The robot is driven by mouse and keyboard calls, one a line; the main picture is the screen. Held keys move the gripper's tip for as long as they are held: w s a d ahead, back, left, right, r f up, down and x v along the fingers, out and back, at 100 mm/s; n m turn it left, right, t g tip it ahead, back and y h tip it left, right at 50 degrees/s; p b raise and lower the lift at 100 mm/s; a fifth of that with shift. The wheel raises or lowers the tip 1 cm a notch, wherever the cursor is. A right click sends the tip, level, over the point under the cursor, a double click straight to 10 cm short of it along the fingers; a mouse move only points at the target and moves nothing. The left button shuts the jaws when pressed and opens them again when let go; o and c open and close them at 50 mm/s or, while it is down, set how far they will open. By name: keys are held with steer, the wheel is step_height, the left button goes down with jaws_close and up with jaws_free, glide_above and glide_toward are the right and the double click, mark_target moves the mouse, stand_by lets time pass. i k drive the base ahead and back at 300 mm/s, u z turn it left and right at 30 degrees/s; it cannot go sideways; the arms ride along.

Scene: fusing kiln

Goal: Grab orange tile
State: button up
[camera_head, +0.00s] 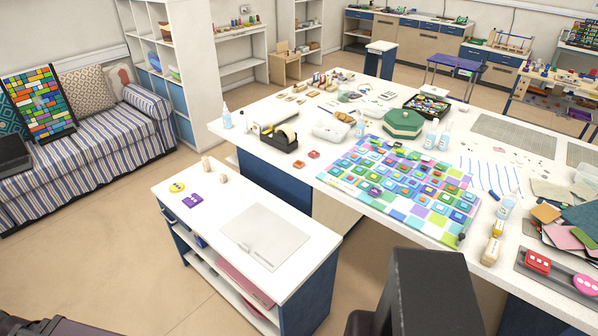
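A small orange-red tile (314,154) lies on the white top of the large worktable (330,178), left of the colourful tile mosaic (400,185). A similar small reddish tile (299,164) lies just beside it, nearer the table's front edge. A flat orange-tan square (545,213) lies among coloured sheets at the table's right end. I cannot tell from this view which one is the orange tile. Dark parts, probably of my own body, show at the bottom edge, but my gripper's fingers are not visible.
A low white-topped cabinet (215,245) stands in front of the worktable, with yellow (177,187) and purple (192,201) pieces on it. Floor is clear at the left.

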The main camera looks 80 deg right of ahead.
mark_target(299, 164)
steer(key=k, duration=1.3)
steer(key=z, duration=2.75)
steer(key=i, duration=0.7)
steer(key=u, duration=0.15)
